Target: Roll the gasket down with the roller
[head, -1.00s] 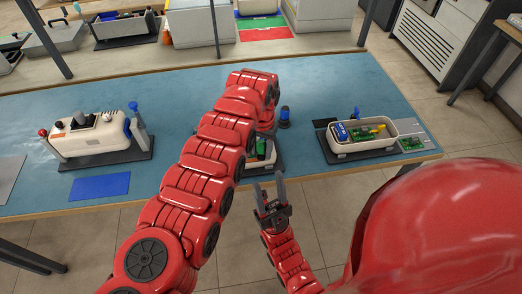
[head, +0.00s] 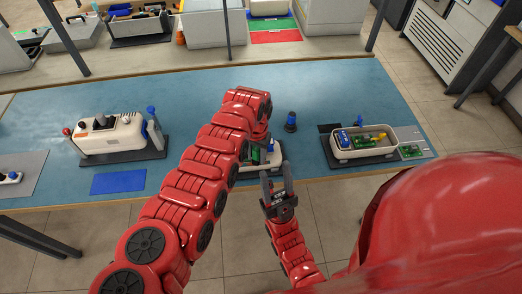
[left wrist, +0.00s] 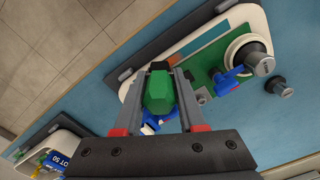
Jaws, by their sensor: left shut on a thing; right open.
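My left gripper (left wrist: 160,105) is shut on a green hexagonal handle, seen end-on, which appears to be the roller (left wrist: 159,93). Blue and white parts show just beneath the handle. The gripper is over one end of a white-rimmed housing (left wrist: 222,24) with a green board inside. Whether the roller touches the housing is hidden, and I cannot make out the gasket. In the head view my left arm covers most of this housing (head: 246,168). My right gripper (head: 277,184) is open and empty, in front of the table's near edge.
A second open housing (head: 391,154) with loose parts stands to the right on a dark mat. A closed white unit (head: 110,138) and a blue mat (head: 118,181) are on the left. The table's back middle is clear.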

